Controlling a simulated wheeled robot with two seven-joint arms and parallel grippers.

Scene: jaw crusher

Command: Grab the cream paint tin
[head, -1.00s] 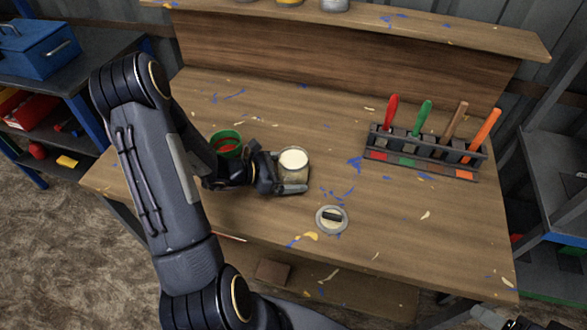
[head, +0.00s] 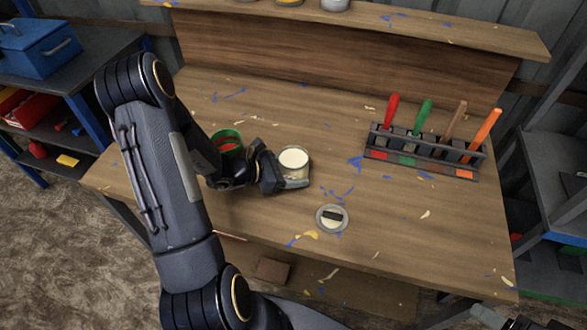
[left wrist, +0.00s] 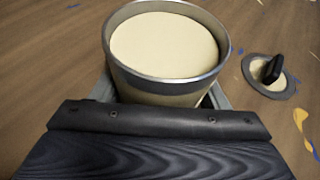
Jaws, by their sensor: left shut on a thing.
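The cream paint tin (head: 293,160) is open and upright on the workbench, showing cream paint inside a metal rim. It fills the upper middle of the left wrist view (left wrist: 165,45). My left gripper (head: 289,182) is shut on the tin, with a finger at each side of its body. Much of the tin's lower part is hidden by the gripper. I cannot tell whether the tin's base touches the bench. My right gripper (head: 515,324) shows only as a dark fragment at the bottom right edge, and its jaws cannot be made out.
A round lid with a brush or dark handle (head: 332,218) lies right of the tin. A green tin with red paint (head: 228,142) stands close behind my left wrist. A rack (head: 420,158) of coloured-handled tools stands at the right. The bench (head: 400,235) is clear at front right.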

